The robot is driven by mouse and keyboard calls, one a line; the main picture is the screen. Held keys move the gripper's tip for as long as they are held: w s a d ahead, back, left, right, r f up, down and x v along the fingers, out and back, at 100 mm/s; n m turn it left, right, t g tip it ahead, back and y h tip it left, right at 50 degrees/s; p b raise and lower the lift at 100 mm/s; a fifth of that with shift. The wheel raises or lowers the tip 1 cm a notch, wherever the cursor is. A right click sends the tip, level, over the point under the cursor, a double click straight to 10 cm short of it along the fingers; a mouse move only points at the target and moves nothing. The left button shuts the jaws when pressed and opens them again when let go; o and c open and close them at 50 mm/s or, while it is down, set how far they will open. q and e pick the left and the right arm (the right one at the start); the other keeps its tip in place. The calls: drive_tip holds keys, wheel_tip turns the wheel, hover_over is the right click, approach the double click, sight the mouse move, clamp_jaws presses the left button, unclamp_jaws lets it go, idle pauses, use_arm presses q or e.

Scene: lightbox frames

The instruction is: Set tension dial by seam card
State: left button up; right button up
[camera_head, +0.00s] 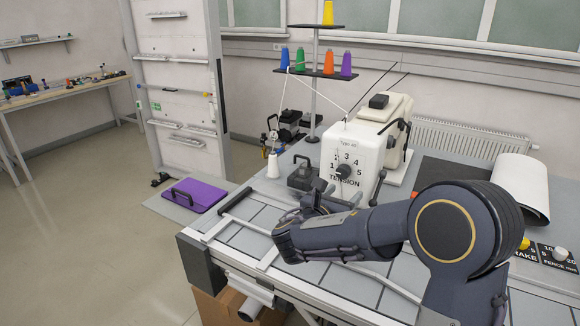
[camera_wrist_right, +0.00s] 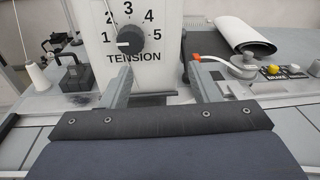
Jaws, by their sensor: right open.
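The tension dial (camera_head: 342,171) is a dark round knob on the white front of the machine head (camera_head: 369,150), with numbers 1 to 5 around it and TENSION below. In the right wrist view the dial (camera_wrist_right: 130,40) has a pale mark on its left side, roughly toward 1. My right gripper (camera_wrist_right: 163,80) is open and empty, its two fingers apart, with the dial beyond them and left of the middle. In the head view my right gripper (camera_head: 312,200) is low in front of the machine, apart from the dial. I cannot make out a seam card. My left gripper is not in view.
A thread rack (camera_head: 316,74) holds several coloured spools behind the machine. A white cone (camera_head: 273,165) and a dark clamp-like block (camera_head: 303,177) stand left of the head. A purple case (camera_head: 194,195) lies at the left. Brake and fence knobs (camera_head: 560,253) sit at the right.

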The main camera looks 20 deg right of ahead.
sight(341, 174)
drive_tip(key=shift+n+t, duration=0.7)
drive_tip(key=shift+n, duration=0.1)
drive_tip(key=w, duration=0.2)
drive_tip(key=w+d+p, duration=0.1)
drive_tip(key=w, duration=0.1)
drive_tip(key=w+d+r+p, duration=0.1)
drive_tip(key=w, duration=0.1)
drive_tip(key=shift+w+d, duration=0.15)
drive_tip(key=shift+w, duration=0.1)
drive_tip(key=shift+w+d+f+p, duration=0.1)
drive_tip(key=shift+w+d+p, duration=0.2)
drive_tip(key=shift+w+d, duration=0.2)
